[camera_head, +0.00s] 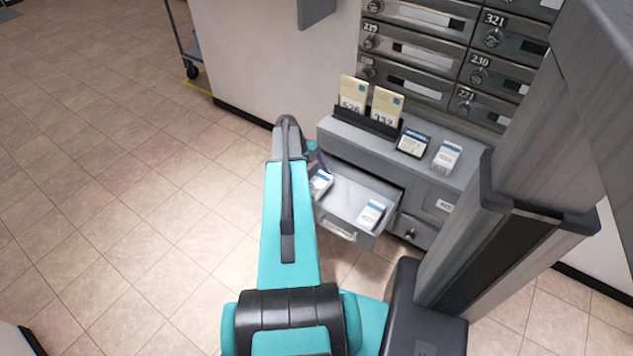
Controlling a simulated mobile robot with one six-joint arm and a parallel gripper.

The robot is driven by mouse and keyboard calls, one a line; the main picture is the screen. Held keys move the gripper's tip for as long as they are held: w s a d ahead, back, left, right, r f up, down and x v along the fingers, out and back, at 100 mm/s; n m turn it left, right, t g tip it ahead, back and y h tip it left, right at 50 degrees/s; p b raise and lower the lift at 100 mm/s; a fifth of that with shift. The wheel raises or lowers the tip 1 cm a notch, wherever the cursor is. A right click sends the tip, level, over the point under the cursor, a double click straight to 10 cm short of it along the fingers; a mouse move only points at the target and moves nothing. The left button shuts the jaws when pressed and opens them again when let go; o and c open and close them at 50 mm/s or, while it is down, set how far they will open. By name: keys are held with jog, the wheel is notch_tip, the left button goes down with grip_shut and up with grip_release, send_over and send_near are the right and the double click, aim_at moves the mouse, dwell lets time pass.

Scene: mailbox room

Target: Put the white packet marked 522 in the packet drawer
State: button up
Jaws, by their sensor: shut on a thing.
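An open grey drawer (346,198) juts from the cabinet below the mailboxes. My gripper (323,163) is mostly hidden behind my teal arm; a dark finger shows at the drawer's left side. It is shut on a white packet with a blue band (321,183), at the drawer's left side. Whether this packet touches the drawer floor I cannot tell, and its number is too small to read. Another white packet with a blue band (371,214) lies inside the drawer at its right front.
On the cabinet top (425,172) lie a white packet (446,155) and a dark-edged packet (412,142). Two cream envelopes (354,92) stand in a black rack (368,122). Mailboxes (420,55) rise behind. A closed drawer (411,231) is below right. Tiled floor is clear at left.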

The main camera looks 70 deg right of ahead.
jog(key=shift+d+f, duration=0.15)
jog(key=shift+f, duration=0.65)
jog(key=o, duration=0.8)
jog(key=shift+r, duration=0.1)
jog(key=p+v, duration=0.2)
jog(key=v, duration=1.1)
jog(key=shift+w+r+p, duration=0.15)
jog(key=shift+r+p, duration=0.15)
jog(key=shift+p, duration=0.05)
jog(key=shift+w, duration=0.1)
